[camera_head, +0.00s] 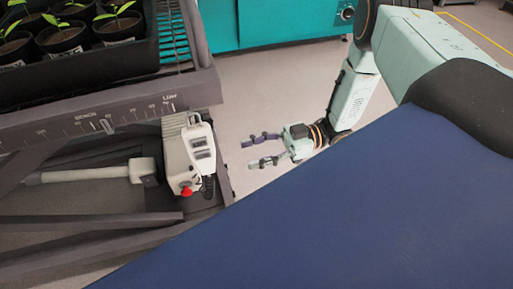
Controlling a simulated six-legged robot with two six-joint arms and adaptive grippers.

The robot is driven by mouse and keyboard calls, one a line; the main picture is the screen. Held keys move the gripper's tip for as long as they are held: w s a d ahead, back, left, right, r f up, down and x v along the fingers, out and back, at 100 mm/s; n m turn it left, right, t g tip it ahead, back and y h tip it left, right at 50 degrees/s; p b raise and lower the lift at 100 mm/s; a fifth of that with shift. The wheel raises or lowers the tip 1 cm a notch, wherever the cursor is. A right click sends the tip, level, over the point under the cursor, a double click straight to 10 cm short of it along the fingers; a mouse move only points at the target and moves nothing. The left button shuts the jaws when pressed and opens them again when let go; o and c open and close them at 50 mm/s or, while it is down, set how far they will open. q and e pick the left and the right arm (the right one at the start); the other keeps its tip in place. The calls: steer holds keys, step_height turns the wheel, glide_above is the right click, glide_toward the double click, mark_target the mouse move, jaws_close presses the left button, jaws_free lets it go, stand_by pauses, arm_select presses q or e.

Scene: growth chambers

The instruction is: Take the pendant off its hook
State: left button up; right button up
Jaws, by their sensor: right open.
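My right gripper (254,153) is open and empty, to the right of the pendant. Its two fingers point left toward the pendant, with a gap between them and it. My left gripper is not in view.
A dark bench (100,122) with a scale along its edge carries a black tray (121,62) of potted seedlings. A pale cylinder (95,173) lies along the frame below. A teal cabinet (275,26) stands behind. Grey floor is clear around my right gripper.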

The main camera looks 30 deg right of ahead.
mark_target(205, 158)
steer(key=shift+r+b+x, duration=0.15)
steer(key=shift+b+x, duration=0.65)
steer(key=shift+x, duration=2.2)
steer(key=shift+r+b+x, duration=0.15)
steer(key=shift+b+x, duration=0.6)
steer(key=shift+x, duration=2.2)
jaws_close()
steer(key=shift+r, duration=0.15)
steer(key=shift+r+p, duration=0.9)
steer(key=shift+p, duration=0.15)
